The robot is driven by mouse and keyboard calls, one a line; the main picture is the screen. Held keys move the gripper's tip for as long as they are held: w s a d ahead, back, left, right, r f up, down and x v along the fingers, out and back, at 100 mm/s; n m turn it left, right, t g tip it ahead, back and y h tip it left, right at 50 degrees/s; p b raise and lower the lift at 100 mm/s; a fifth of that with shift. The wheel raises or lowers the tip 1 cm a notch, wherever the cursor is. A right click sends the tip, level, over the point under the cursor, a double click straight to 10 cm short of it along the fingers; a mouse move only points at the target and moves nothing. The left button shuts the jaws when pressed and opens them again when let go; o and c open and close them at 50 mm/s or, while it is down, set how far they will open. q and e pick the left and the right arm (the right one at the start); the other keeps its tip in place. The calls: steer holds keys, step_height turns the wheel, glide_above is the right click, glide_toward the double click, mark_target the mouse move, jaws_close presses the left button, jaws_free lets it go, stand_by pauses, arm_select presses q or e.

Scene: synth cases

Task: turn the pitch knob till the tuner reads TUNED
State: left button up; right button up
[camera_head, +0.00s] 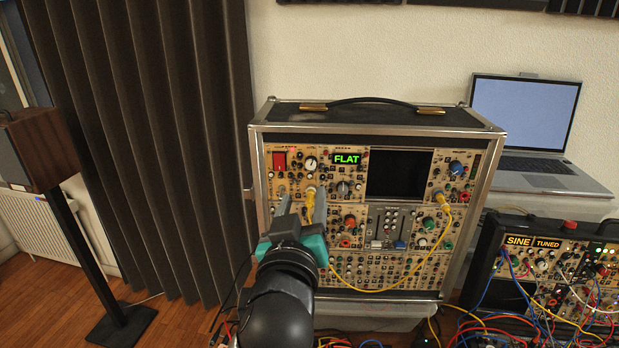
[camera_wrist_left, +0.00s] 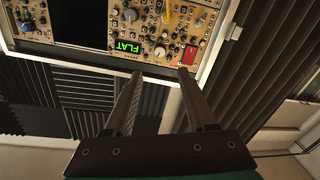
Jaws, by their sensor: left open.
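The tuner display (camera_head: 346,159) on the large synth case reads FLAT in green; it shows upside down in the left wrist view (camera_wrist_left: 128,46). A white-capped knob (camera_head: 310,163) sits between the display and a red switch (camera_head: 280,160). It also shows in the left wrist view (camera_wrist_left: 160,51). The lettering is too small to tell whether this is the pitch knob. My left gripper (camera_head: 302,198) is open and empty, in front of the panel's upper left. Its fingertips (camera_wrist_left: 160,73) are apart from the white-capped knob. My right gripper is not in view.
A yellow cable (camera_head: 322,250) hangs across the large case (camera_head: 375,122). A second case (camera_head: 482,262) at right has displays reading SINE and TUNED, with many patch cables. A laptop (camera_head: 524,110) stands behind it. A speaker (camera_head: 40,150) on a stand is at left.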

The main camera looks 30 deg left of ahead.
mark_target(310, 166)
arm_select(q)
steer(key=p+x, duration=0.1)
steer(key=x, duration=0.8)
steer(key=shift+w+a+p, duration=0.1)
steer(key=shift+w+p, duration=0.15)
steer(key=shift+p, duration=0.05)
steer(key=shift+w+a, duration=0.25)
steer(key=shift+w, duration=0.4)
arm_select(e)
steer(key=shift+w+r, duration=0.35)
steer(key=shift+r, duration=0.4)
arm_select(q)
jaws_close()
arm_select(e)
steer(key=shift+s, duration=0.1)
